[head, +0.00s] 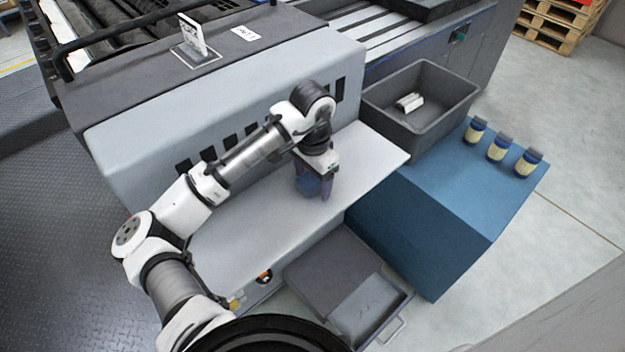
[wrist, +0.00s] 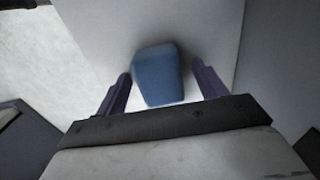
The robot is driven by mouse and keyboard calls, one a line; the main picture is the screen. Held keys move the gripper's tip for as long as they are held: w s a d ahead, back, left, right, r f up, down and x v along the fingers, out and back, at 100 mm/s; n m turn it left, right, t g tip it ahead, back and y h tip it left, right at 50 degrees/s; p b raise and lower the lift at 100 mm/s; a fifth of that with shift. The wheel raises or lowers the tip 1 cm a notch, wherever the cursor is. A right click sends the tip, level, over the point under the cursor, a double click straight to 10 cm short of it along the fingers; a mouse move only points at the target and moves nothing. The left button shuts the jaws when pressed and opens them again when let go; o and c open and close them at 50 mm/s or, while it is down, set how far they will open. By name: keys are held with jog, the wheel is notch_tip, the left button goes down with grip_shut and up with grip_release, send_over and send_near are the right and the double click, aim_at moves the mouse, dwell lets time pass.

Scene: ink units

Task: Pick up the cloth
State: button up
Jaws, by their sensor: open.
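The cloth is a folded blue block (wrist: 158,75) on the pale grey shelf (head: 375,150) of the machine. In the wrist view it lies between the two purple fingers, with light gaps showing at its sides. In the head view the cloth (head: 308,184) is partly hidden by my gripper (head: 314,192), which points down over it. My gripper, also in the wrist view (wrist: 160,88), is open with its fingers on either side of the cloth. I cannot tell whether the fingertips reach the shelf.
A dark grey bin (head: 440,125) with a pale item in it stands right of the shelf. A blue cabinet (head: 430,220) carries three blue-and-cream jars (head: 497,149). The machine's grey housing (head: 230,90) rises behind the shelf. A dark tray (head: 335,265) sits below the front edge.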

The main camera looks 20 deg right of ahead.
aim_at(313, 176)
jog(key=c, duration=1.1)
jog(key=shift+o, duration=0.2)
jog(key=shift+r, duration=0.1)
notch_tip(313, 176, up, 20)
jog(key=o, duration=0.4)
jog(key=c, duration=0.3)
